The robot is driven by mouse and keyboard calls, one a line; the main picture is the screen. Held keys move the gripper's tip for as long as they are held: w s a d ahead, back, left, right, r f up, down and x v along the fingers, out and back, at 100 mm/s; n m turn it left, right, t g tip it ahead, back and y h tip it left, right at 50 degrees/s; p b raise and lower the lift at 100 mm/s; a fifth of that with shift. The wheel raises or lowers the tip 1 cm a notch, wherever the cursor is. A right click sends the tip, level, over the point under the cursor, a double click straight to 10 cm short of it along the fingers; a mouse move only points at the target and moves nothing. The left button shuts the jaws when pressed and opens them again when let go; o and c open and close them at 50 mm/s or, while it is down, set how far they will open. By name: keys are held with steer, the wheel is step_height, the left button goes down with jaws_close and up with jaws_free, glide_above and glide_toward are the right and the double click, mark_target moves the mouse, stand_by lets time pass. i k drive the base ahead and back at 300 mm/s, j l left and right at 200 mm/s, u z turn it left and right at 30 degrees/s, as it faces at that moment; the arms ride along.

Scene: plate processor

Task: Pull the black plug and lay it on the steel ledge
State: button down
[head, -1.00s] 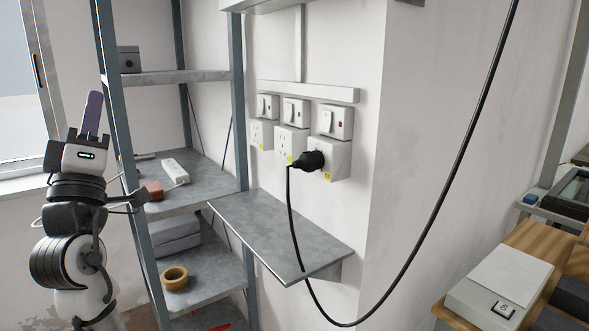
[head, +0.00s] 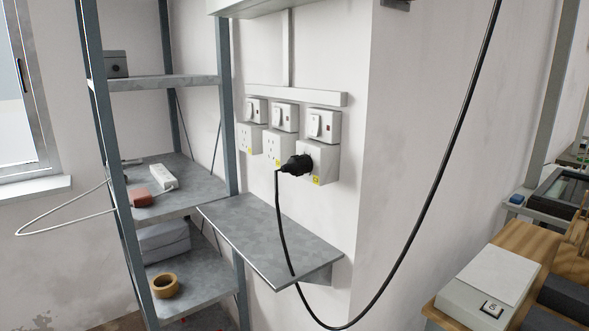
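The black plug (head: 297,165) sits in the rightmost wall socket (head: 322,160), with its black cable (head: 283,230) hanging from it. The cable drops past the ledge's front edge and loops up to the top right. The steel ledge (head: 262,236) is a bare grey plate on the wall below the sockets. My gripper is not in the head view, so its state does not show.
A grey metal shelf rack (head: 158,83) stands left of the ledge, holding a white power strip (head: 164,176), a red item (head: 140,198) and a tape roll (head: 165,285). A thin white cable (head: 50,213) sticks out left of it. A wooden bench (head: 520,245) with devices stands at right.

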mark_target(297, 166)
steer(key=i+u, duration=0.2)
steer(key=u, duration=0.15)
steer(key=i+l+u, duration=0.1)
steer(key=u, duration=0.25)
steer(key=i+l+u, duration=0.1)
steer(key=u, duration=0.25)
steer(key=i, duration=0.1)
